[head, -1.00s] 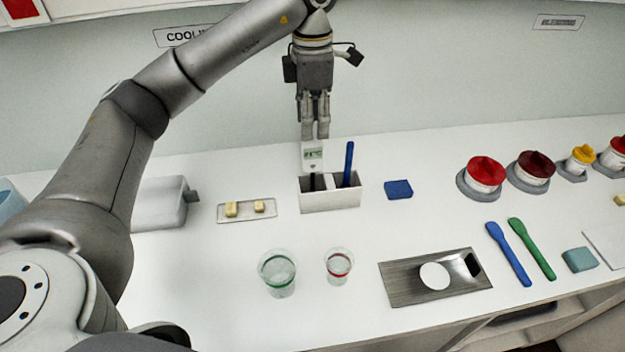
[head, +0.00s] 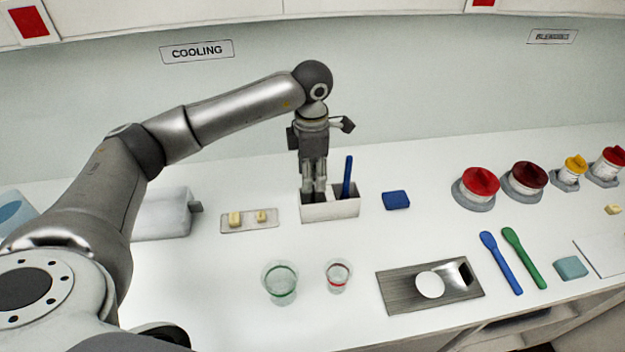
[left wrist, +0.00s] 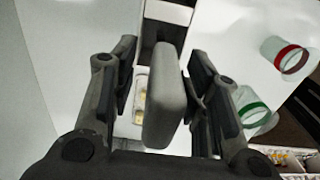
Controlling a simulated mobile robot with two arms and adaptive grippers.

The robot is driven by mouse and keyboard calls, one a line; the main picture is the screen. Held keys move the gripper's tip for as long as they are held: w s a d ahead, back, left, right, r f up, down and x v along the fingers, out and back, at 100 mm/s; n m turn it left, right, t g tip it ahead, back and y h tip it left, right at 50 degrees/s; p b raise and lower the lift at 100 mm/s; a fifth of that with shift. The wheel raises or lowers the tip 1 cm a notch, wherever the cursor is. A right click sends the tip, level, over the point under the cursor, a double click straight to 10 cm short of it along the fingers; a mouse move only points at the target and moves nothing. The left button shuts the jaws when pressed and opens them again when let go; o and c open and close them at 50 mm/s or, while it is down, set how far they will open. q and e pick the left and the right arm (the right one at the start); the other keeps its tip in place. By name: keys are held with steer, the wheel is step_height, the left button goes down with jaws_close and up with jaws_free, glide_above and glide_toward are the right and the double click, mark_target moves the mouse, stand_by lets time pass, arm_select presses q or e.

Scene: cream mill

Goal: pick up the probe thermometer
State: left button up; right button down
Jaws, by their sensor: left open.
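The probe thermometer (left wrist: 165,98) shows in the left wrist view as a grey slab-like head between the two fingers of my left gripper (left wrist: 160,95). The fingers stand on either side of it with gaps visible. In the head view my left gripper (head: 314,190) points down over the left part of the white holder box (head: 330,210), and it hides the thermometer there. A blue-handled tool (head: 347,177) stands upright in the right part of the box. My right gripper is not in view.
A tray with two pale pieces (head: 250,228) lies left of the box, and a blue block (head: 396,200) lies right. Two cups, green-ringed (head: 280,283) and red-ringed (head: 338,275), stand in front. A metal plate (head: 400,293) lies at front right.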

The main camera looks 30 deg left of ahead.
arm_select(q)
steer(key=c, duration=0.9)
jaws_close()
steer(key=shift+r, duration=0.15)
